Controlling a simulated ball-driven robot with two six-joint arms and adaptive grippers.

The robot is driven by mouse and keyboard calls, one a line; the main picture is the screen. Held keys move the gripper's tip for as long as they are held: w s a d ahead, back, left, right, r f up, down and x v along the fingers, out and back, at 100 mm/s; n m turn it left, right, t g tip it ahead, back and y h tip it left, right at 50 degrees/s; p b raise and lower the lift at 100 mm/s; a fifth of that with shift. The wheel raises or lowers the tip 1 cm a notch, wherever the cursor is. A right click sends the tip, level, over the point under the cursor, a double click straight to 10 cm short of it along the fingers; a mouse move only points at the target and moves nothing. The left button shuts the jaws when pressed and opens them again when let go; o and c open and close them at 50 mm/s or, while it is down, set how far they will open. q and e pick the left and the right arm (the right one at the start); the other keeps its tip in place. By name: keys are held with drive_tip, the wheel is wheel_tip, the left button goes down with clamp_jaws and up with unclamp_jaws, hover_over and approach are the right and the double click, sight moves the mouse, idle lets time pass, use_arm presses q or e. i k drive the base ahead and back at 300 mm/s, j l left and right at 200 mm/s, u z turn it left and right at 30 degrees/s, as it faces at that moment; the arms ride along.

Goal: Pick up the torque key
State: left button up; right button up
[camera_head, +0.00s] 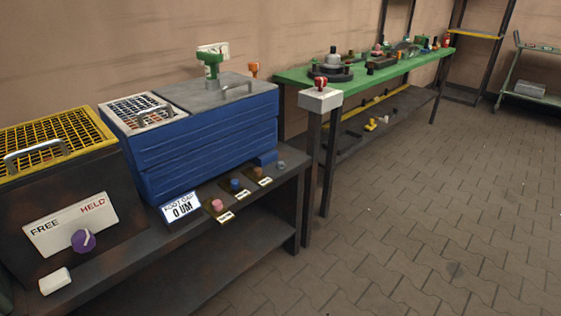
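I cannot pick out the torque key with certainty. A green upright object (211,66) stands at the back of the blue box, with a pale tag behind it. A red-topped piece (320,85) sits on a white block (320,98) at the near corner of the green bench (300,75). Several small tools and parts lie farther along that bench, too small to name. Neither of my grippers shows in the head view.
A dark bench (170,255) carries a blue box (205,145), a yellow-grilled box (60,140), a FREE/HELD panel with a purple knob (84,240) and several coloured knobs. A trolley (530,85) stands far right. The paved floor (430,200) is clear.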

sight(210, 58)
drive_tip(key=i+l+u, duration=0.5)
drive_tip(key=i+l, duration=0.4)
drive_tip(key=i, duration=0.1)
